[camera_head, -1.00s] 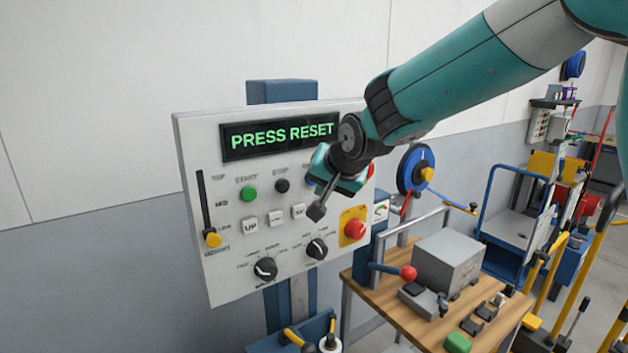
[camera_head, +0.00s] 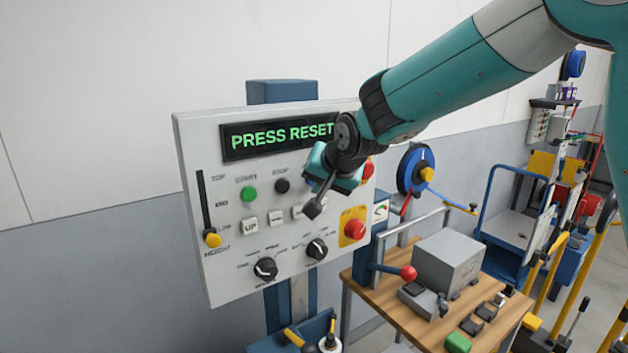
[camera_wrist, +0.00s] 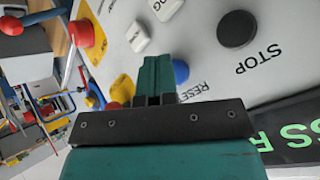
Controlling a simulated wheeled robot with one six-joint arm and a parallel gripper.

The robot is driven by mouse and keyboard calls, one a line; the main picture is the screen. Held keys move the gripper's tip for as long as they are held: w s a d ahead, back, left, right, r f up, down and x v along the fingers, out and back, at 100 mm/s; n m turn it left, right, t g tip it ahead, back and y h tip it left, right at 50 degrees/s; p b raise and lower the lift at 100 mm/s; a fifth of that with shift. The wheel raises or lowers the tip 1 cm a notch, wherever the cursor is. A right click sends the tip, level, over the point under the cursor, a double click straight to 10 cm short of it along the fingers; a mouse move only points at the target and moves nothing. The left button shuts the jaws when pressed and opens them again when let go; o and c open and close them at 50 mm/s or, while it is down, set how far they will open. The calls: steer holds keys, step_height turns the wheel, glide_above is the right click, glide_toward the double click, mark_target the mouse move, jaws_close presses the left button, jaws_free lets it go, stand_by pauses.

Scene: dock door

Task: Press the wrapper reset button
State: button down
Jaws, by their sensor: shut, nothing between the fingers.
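The wrapper control panel (camera_head: 225,290) is pale grey, with a display (camera_head: 240,138) reading PRESS RESET in green. In the wrist view, a blue button (camera_wrist: 181,72) sits beside the RESET label, partly hidden by my gripper (camera_wrist: 155,60). The gripper is shut and empty, in front of the panel's upper right part. Its fingertips appear beside the blue button, not on it. I cannot tell how far they are from the panel face.
The black STOP button (camera_head: 282,185) and green START button (camera_head: 249,194) lie left of my gripper. A red emergency button (camera_head: 355,229) is below right. Dials (camera_head: 265,269) and white keys fill the lower panel. A wooden bench (camera_head: 400,318) with a grey box stands right.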

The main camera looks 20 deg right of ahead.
steer(key=shift+w+a, duration=0.15)
steer(key=shift+w, duration=0.2)
stand_by(0.3)
stand_by(0.4)
steer(key=shift+s+d+b, duration=0.3)
steer(key=shift+s+b, duration=0.1)
steer(key=shift+s, duration=0.45)
steer(key=shift+s+d+b, duration=0.25)
steer(key=shift+s+b, duration=0.05)
steer(key=shift+s, duration=0.5)
steer(key=shift+s+d+b, duration=0.25)
steer(key=shift+s+d, duration=0.05)
steer(key=shift+s, duration=0.5)
steer(key=shift+s+d+b, duration=0.25)
steer(key=shift+s+b, duration=0.05)
steer(key=shift+s, duration=0.5)
